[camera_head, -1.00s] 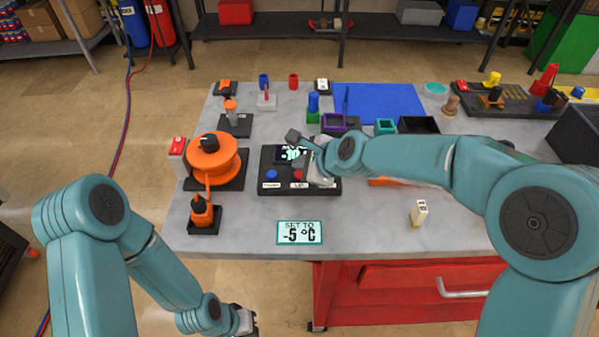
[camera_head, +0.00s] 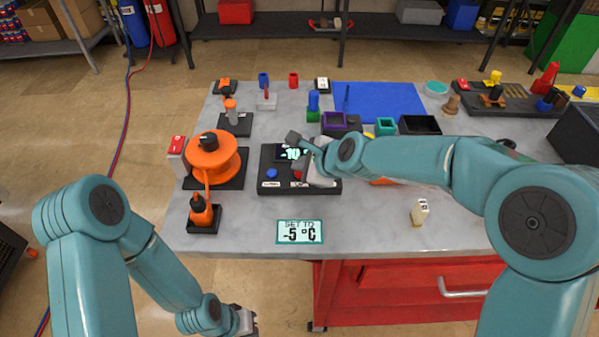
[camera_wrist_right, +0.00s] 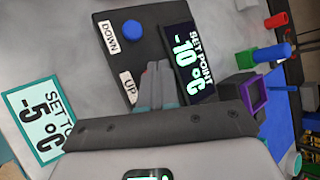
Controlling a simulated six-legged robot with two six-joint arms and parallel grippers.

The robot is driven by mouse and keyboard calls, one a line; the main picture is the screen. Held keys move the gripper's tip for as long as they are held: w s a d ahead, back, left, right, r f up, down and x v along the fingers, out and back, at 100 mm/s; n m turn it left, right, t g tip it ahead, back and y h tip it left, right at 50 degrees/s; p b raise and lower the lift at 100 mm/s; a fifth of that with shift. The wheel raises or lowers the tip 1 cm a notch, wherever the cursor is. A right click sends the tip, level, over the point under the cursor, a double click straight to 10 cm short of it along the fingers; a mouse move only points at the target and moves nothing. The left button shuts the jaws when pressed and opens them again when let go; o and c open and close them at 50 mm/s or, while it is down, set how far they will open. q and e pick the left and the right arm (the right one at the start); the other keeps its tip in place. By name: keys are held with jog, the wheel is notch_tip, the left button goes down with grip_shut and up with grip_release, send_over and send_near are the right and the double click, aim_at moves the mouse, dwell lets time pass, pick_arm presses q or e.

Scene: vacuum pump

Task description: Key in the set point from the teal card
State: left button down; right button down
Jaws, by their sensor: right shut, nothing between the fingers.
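The teal card (camera_head: 300,232) lies at the table's front edge and reads "SET TO -5 °C"; it also shows in the right wrist view (camera_wrist_right: 42,118). The black control box (camera_head: 268,188) carries a lit display (camera_wrist_right: 190,62) reading "SET POINT -10 °C". Its blue button (camera_wrist_right: 132,27) is by the label DOWN (camera_wrist_right: 108,37). The red button (camera_head: 297,175) is by the label UP (camera_wrist_right: 129,88); my fingers hide it in the wrist view. My right gripper (camera_wrist_right: 155,72) is shut and empty, over the UP side; contact cannot be told. My left gripper (camera_head: 250,320) hangs before the table, its jaws unclear.
An orange pump-like unit (camera_head: 214,160) and an orange bottle (camera_head: 201,212) stand left of the box. A purple open box (camera_head: 334,120) and a green-and-blue piece (camera_head: 313,108) stand behind it. A small cream block (camera_head: 419,212) is at the right. The table around the card is clear.

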jog(key=shift+f+b, duration=0.3)
jog(key=shift+f, duration=0.15)
dwell(0.6)
jog(key=shift+r, duration=0.1)
jog(key=shift+r+p, duration=0.7)
jog(key=shift+p, duration=0.2)
notch_tip(320, 180, up, 5)
jog(key=p, duration=0.5)
jog(key=shift+r, duration=0.1)
jog(key=shift+s, duration=0.1)
dwell(0.6)
